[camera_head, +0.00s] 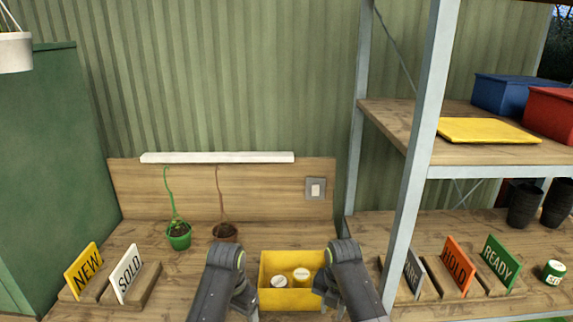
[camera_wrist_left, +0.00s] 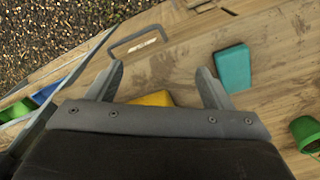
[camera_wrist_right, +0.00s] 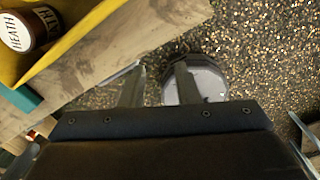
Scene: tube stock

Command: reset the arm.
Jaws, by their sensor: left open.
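My left gripper (camera_wrist_left: 160,82) is open and empty over the wooden bench, its fingers wide apart in the left wrist view. My right gripper (camera_wrist_right: 159,80) has its fingers a smaller distance apart, with nothing held between them, in the right wrist view. In the head view both arms reach in from the bottom, one on each side of a yellow box (camera_head: 291,300). My left arm (camera_head: 222,280) and right arm (camera_head: 350,280) largely hide their fingertips there. Two lidded jars (camera_head: 301,275) stand in the box.
Sign holders with a NEW sign (camera_head: 84,270) and a SOLD sign (camera_head: 127,272) stand left. A shelf post (camera_head: 421,150) and HOLD sign (camera_head: 458,264) are right. A teal block (camera_wrist_left: 234,68) lies near my left gripper.

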